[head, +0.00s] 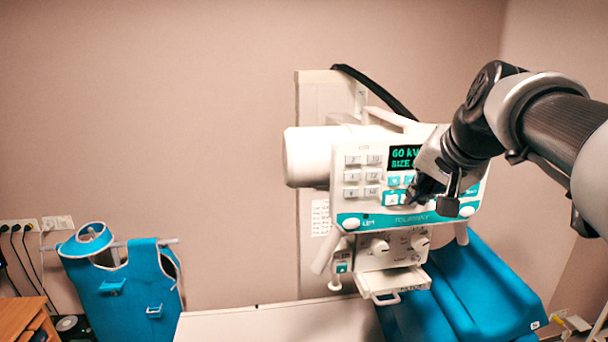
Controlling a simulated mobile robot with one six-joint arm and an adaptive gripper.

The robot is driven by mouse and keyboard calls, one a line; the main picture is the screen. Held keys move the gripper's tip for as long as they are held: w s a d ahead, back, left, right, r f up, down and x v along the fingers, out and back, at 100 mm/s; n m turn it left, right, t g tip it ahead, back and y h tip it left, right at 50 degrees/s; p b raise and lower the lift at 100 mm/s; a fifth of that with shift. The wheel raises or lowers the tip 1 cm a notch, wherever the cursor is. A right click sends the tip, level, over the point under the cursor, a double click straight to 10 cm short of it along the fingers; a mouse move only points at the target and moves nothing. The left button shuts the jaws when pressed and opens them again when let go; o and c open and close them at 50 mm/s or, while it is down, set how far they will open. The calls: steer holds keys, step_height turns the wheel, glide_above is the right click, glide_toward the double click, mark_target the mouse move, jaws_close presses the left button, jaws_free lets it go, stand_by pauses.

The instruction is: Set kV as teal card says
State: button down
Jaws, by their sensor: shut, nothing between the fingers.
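The white X-ray unit's control panel (350,205) faces me, with a teal strip along its bottom. Its dark display (402,158) shows green text; I read "60 kV" and "SIZE", and my gripper and wrist cover the rest. Grey keys (362,175) stand left of the display and teal keys (392,199) below it. My gripper (414,200) is shut and empty, in front of the lower teal keys. I cannot tell whether it touches one. No teal card with readable writing can be made out.
Below the panel are knobs (379,246) and a pulled-out tray with a handle (385,285). A white sheet (320,217) hangs behind. A blue couch (490,290) is at lower right, a white table top (270,325) in front, and a blue apron (120,285) at left.

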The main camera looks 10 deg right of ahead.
steer(key=shift+w, duration=0.2)
stand_by(0.4)
steer(key=shift+w, duration=0.3)
steer(key=shift+w+p, duration=0.35)
steer(key=shift+p, duration=0.05)
stand_by(0.5)
steer(key=shift+s, duration=0.1)
steer(key=shift+s+b, duration=0.4)
steer(key=shift+s, duration=0.35)
steer(key=s+b, duration=0.2)
steer(key=s, duration=0.3)
steer(key=shift+d, duration=0.1)
stand_by(0.3)
steer(key=shift+r, duration=0.15)
